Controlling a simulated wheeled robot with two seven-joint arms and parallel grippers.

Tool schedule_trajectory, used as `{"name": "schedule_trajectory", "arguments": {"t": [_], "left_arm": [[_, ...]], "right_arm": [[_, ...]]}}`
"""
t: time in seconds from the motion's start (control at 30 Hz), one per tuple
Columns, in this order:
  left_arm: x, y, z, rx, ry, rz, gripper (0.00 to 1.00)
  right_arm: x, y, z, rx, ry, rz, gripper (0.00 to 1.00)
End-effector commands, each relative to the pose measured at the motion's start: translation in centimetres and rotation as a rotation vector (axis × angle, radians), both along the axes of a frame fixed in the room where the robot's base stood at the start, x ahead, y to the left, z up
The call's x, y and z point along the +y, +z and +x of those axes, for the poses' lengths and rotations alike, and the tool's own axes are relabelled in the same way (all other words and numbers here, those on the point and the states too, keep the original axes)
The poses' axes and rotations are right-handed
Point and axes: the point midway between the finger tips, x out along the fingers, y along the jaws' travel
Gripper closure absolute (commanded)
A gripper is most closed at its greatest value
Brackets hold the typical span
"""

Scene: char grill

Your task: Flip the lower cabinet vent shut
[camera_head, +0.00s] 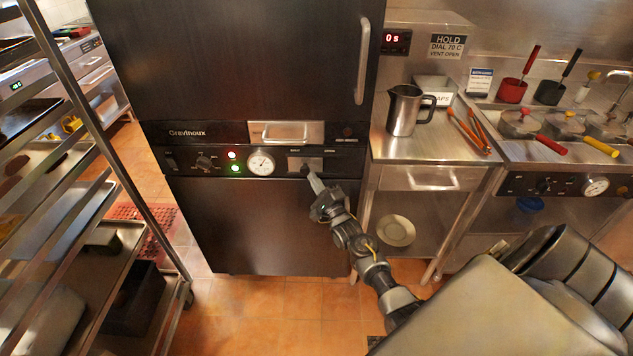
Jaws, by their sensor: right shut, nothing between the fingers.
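The tall dark cabinet has an upper door (230,60) and a lower door (250,225), with a black control panel between them. On the panel's right part is a small metal vent plate (296,161), with tiny labels above its left and right ends, too small to read surely. A dark lever or knob on the plate is partly behind my fingertips, so its setting is unclear. My right gripper (313,182) is shut and empty, its tips at the plate's lower edge; I cannot tell whether they touch. My left gripper is not in view.
The panel also holds a dial gauge (261,163), red and green lamps and a metal handle piece (286,132). A tray rack (115,150) is at left. Floor before the cabinet is clear.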

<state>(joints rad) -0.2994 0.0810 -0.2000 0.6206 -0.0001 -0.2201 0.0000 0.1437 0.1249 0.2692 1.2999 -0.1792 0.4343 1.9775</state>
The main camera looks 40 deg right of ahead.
Motion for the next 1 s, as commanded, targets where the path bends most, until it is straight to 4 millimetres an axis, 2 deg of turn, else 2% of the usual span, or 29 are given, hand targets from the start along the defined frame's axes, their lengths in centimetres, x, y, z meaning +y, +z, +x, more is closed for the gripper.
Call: {"name": "schedule_trajectory", "arguments": {"t": [0.27, 0.5, 0.7, 1.0], "left_arm": [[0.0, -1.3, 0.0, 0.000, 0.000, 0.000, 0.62], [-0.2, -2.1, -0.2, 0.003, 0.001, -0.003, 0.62], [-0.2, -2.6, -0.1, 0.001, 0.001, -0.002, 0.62], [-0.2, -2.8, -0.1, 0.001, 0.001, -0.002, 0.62]], "right_arm": [[-1.5, -2.0, -1.1, -0.001, 0.014, -0.001, 1.00], [-1.1, -3.7, -6.2, 0.000, 0.016, 0.001, 1.00], [-0.9, -4.6, -9.2, 0.000, 0.017, 0.001, 1.00], [-0.8, -4.9, -10.7, -0.001, 0.017, 0.001, 1.00]]}}
